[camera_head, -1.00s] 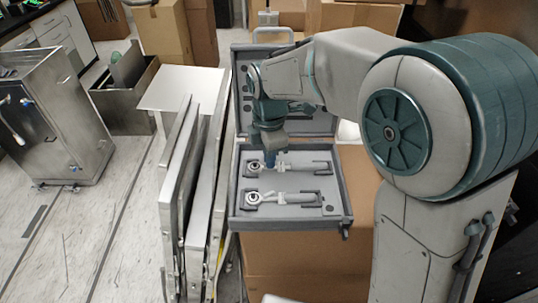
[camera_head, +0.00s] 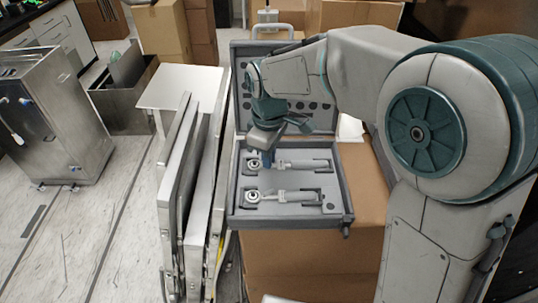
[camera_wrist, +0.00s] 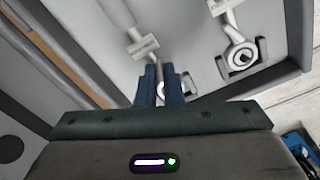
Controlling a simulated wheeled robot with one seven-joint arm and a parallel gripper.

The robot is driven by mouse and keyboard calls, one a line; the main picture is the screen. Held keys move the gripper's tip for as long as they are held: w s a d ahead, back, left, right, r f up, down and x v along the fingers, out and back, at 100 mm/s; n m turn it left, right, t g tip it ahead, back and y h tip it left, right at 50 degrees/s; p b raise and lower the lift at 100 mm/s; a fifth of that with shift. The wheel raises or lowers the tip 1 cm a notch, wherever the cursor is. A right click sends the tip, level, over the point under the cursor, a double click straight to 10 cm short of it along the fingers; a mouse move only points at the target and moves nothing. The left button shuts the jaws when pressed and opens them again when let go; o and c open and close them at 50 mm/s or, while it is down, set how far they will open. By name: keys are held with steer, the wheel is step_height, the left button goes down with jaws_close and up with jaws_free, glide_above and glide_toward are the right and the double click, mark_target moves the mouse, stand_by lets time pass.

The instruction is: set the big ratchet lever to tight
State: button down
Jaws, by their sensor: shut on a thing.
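Two grey ratchets lie in the lower tray of an open grey case (camera_head: 232,217). The far ratchet (camera_head: 300,164) has its round head at the left and its handle to the right; the near ratchet (camera_head: 290,196) lies parallel in front of it. My gripper (camera_head: 268,163) points down at the far ratchet, just right of its head. In the wrist view my gripper (camera_wrist: 161,78) has its blue fingers close together over the ratchet head. It is shut on the small lever there, which the fingers hide. I cannot tell the lever's setting.
The case's raised lid (camera_head: 238,100) stands behind the tray, close to my wrist. The case rests on a cardboard box (camera_head: 300,262). Metal panels (camera_head: 180,190) lean close at the left. Open floor (camera_head: 100,225) lies farther left.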

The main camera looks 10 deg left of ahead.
steer(key=shift+m, duration=0.3)
stand_by(0.4)
steer(key=c, duration=1.6)
jaws_free()
steer(key=shift+o, duration=0.2)
step_height(320, 180, up, 14)
steer(key=shift+f, duration=0.1)
steer(key=s+d+f+m+t, duration=0.15)
steer(key=d+m, duration=0.25)
steer(key=d, duration=0.4)
steer(key=s+d+f+m, duration=0.2)
steer(key=s+d+m, duration=0.15)
steer(key=d, duration=0.55)
steer(key=s+d+f+m+t, duration=0.1)
steer(key=s+d+f+m, duration=0.6)
steer(key=d, duration=0.2)
steer(key=shift+s+d+f, duration=0.2)
steer(key=shift+s+d, duration=0.1)
steer(key=shift+s, duration=0.05)
